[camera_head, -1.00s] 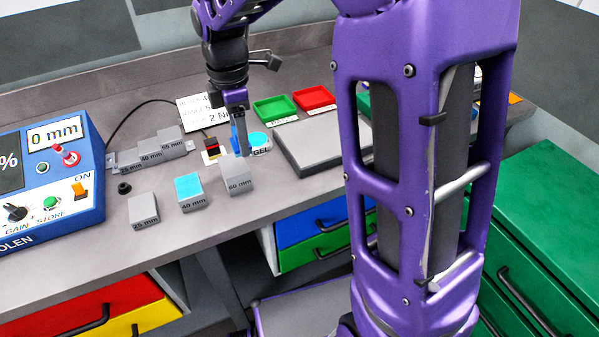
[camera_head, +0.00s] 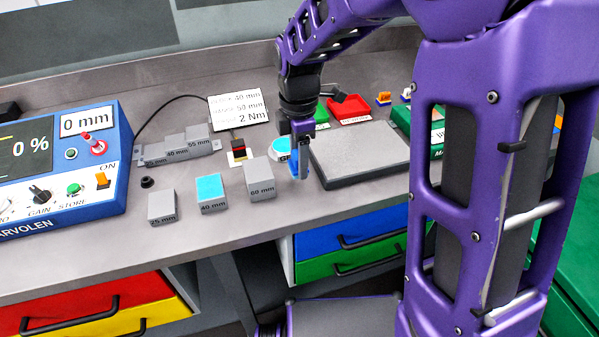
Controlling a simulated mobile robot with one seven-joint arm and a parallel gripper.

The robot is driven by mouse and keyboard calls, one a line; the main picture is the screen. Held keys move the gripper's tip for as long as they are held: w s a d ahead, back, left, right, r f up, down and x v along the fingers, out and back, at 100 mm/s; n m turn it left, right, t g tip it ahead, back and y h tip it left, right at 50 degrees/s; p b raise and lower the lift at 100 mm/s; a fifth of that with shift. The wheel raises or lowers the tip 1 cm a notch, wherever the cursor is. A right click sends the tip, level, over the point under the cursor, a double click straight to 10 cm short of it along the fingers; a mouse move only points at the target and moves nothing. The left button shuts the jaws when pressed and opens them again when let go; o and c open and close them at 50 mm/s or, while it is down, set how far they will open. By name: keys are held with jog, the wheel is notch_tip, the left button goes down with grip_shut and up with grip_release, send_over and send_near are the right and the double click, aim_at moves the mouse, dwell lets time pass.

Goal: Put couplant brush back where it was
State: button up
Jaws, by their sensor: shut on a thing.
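My gripper (camera_head: 301,130) points down over the bench and is shut on the couplant brush (camera_head: 300,162), a narrow blue piece hanging upright below the fingers. The brush stands in front of the right side of the gel pot (camera_head: 279,149), whose cyan top is partly hidden by the gripper. The brush's lower end is near the left edge of the grey pad (camera_head: 360,150). I cannot tell whether it touches the bench. The 40 mm block (camera_head: 211,194) has a cyan top. The 60 mm block (camera_head: 260,180) is just left of the brush.
The 25 mm block (camera_head: 162,207) and the blue instrument (camera_head: 62,165) are to the left. My purple arm covers much of the right side.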

jog(key=shift+f, duration=1.9)
jog(key=shift+f+b, duration=0.2)
jog(key=shift+b, duration=0.15)
jog(key=o, duration=1.3)
jog(key=shift+r, duration=0.15)
notch_tip(320, 180, up, 11)
jog(key=shift+r+p, duration=0.1)
jog(key=shift+p, duration=0.75)
jog(key=shift+r, duration=0.45)
